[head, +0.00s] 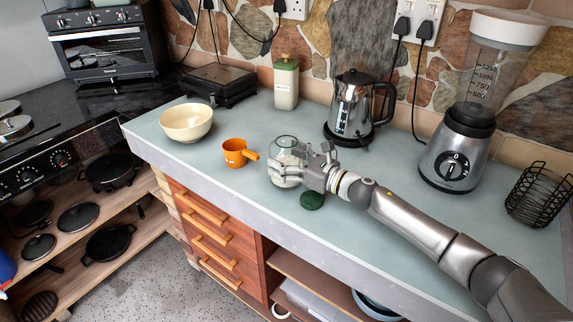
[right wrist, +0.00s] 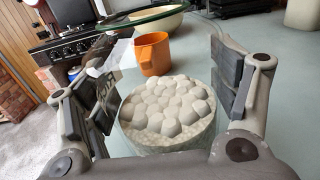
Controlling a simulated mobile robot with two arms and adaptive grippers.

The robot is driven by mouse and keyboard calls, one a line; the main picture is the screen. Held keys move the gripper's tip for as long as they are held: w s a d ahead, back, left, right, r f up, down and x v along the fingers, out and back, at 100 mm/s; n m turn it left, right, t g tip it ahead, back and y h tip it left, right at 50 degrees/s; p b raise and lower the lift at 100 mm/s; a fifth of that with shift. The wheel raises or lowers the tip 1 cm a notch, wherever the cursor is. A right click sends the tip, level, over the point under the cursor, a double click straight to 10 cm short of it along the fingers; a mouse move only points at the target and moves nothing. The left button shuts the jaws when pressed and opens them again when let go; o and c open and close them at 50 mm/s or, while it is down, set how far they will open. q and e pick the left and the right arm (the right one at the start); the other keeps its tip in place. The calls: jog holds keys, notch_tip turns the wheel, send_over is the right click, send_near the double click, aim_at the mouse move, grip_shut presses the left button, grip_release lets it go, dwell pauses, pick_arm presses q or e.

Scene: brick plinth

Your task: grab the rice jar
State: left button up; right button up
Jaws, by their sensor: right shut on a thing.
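An open glass jar (head: 285,150) with white contents stands on the pale counter. In the right wrist view the jar (right wrist: 168,138) shows pale, rounded lumps inside and a white label whose text I cannot read. My right gripper (head: 290,168) is shut around the jar from the right, with one finger on each side; it also shows in the right wrist view (right wrist: 165,95). A round green lid (head: 312,200) lies on the counter near the gripper. My left gripper is out of view.
An orange cup (head: 238,153) stands close to the left of the held jar, and a cream bowl (head: 186,122) farther left. A kettle (head: 352,105), a blender (head: 458,150) and a black wire basket (head: 540,193) stand behind and right.

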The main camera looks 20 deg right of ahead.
jog(key=shift+r, duration=0.15)
jog(key=c, duration=0.4)
jog(key=shift+r, duration=0.15)
